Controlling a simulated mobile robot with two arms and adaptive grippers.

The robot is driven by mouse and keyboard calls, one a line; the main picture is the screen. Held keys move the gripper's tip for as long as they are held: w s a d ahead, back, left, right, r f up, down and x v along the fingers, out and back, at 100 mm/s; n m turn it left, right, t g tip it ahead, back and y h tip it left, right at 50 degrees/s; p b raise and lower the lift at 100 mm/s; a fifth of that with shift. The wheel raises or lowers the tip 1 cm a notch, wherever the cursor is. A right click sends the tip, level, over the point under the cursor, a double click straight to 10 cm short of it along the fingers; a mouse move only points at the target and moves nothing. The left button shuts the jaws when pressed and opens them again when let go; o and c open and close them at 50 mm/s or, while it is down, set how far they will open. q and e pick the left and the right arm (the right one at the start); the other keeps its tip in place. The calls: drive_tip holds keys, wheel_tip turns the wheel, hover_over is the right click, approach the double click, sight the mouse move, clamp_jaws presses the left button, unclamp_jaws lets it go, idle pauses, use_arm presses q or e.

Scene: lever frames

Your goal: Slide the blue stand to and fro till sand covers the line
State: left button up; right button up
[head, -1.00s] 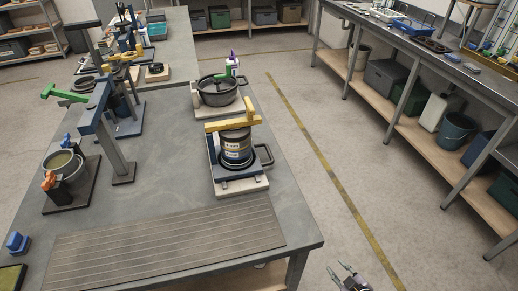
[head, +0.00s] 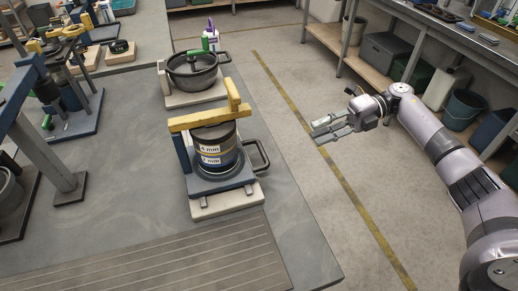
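The blue stand (head: 236,180) sits on a pale base block (head: 228,202) near the table's right edge. It carries a round sieve stack (head: 216,158) with white "mm" labels. A yellow bar (head: 196,119) lies across the stack's top, joined to a yellow upright. A dark loop handle (head: 265,155) sticks out on the stand's right. I cannot make out sand or a line. My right gripper (head: 316,130) is to the right of the stand, beyond the table edge, apart from the handle, with its fingers spread and empty. My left gripper is out of view.
A grooved mat (head: 150,262) lies in front. Blue-grey posts (head: 38,150) rise at the left.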

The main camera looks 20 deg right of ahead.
sight(262, 151)
drive_tip(key=p+x, duration=0.4)
drive_tip(key=x, duration=1.1)
drive_tip(key=shift+a, duration=0.3)
drive_tip(key=shift+a+f, duration=0.15)
drive_tip(key=shift+a, duration=0.1)
drive_tip(key=shift+c, duration=0.4)
clamp_jaws()
drive_tip(key=shift+w, duration=0.1)
